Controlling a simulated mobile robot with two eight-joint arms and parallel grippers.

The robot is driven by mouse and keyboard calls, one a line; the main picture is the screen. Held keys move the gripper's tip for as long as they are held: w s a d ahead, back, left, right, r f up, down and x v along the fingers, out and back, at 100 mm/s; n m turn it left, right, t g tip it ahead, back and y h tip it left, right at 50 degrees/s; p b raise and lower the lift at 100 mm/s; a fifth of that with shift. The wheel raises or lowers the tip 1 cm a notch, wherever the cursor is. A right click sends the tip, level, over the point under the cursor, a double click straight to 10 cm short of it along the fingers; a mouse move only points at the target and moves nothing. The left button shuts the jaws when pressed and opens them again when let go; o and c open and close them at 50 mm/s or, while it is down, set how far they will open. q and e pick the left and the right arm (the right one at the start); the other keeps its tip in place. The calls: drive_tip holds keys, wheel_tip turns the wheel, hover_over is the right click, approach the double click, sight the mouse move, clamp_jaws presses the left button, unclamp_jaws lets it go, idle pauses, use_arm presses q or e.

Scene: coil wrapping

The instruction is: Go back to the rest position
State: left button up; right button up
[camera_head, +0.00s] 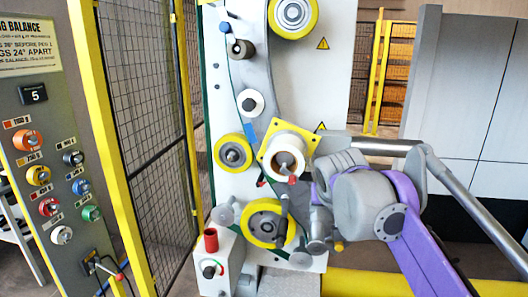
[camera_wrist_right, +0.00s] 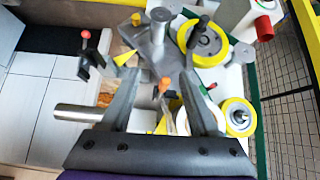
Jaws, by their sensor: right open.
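My right gripper (camera_wrist_right: 160,85) is open in the right wrist view, its two grey fingers spread apart with nothing held between them. Beyond the fingers are parts of the wrapping machine, including a yellow-rimmed wheel with a black handle (camera_wrist_right: 203,42). In the head view my right arm comes in from the right, in front of the machine's lower right side. Its fingers are hard to make out there among the grey parts. My left gripper is not in view.
A mesh fence with yellow posts (camera_head: 108,120) and a control panel with coloured knobs (camera_head: 48,120) stand left. Grey cabinets (camera_head: 460,90) stand right.

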drive_tip(key=s+f+n+g+y, duration=0.1)
drive_tip(key=s+f+n, duration=0.1)
drive_tip(key=s+f, duration=2.3)
wheel_tip(320, 180, down, 4)
drive_tip(key=shift+a+r+g+y, duration=0.1)
drive_tip(key=shift+a+g+y, duration=0.05)
drive_tip(key=shift+g+y, duration=0.2)
drive_tip(key=shift+s, duration=0.1)
drive_tip(key=shift+c, duration=0.2)
